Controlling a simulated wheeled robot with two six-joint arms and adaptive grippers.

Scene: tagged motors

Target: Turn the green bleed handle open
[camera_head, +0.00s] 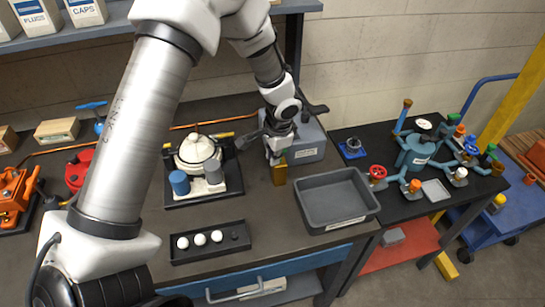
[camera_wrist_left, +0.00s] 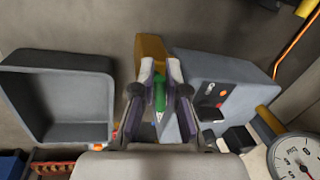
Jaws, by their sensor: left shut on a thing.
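My left gripper (camera_head: 277,153) points down beside the front left of the grey box in the head view. In the left wrist view, its fingers (camera_wrist_left: 160,75) are shut on the green handle (camera_wrist_left: 160,95), which lies between them as a narrow upright strip. The fingers hide part of it, and its turn angle is hard to tell. A brass-yellow block (camera_head: 279,173) stands just below the fingertips; it also shows beyond them in the left wrist view (camera_wrist_left: 152,48). My right gripper is not in view.
The grey box (camera_head: 308,148) stands close beside the gripper. An open grey bin (camera_head: 345,222) is to its right. A black tray with white balls (camera_head: 200,256) lies at the front. A pressure gauge (camera_wrist_left: 296,158) shows in the left wrist view. Blue pipework (camera_head: 418,152) stands on the right table.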

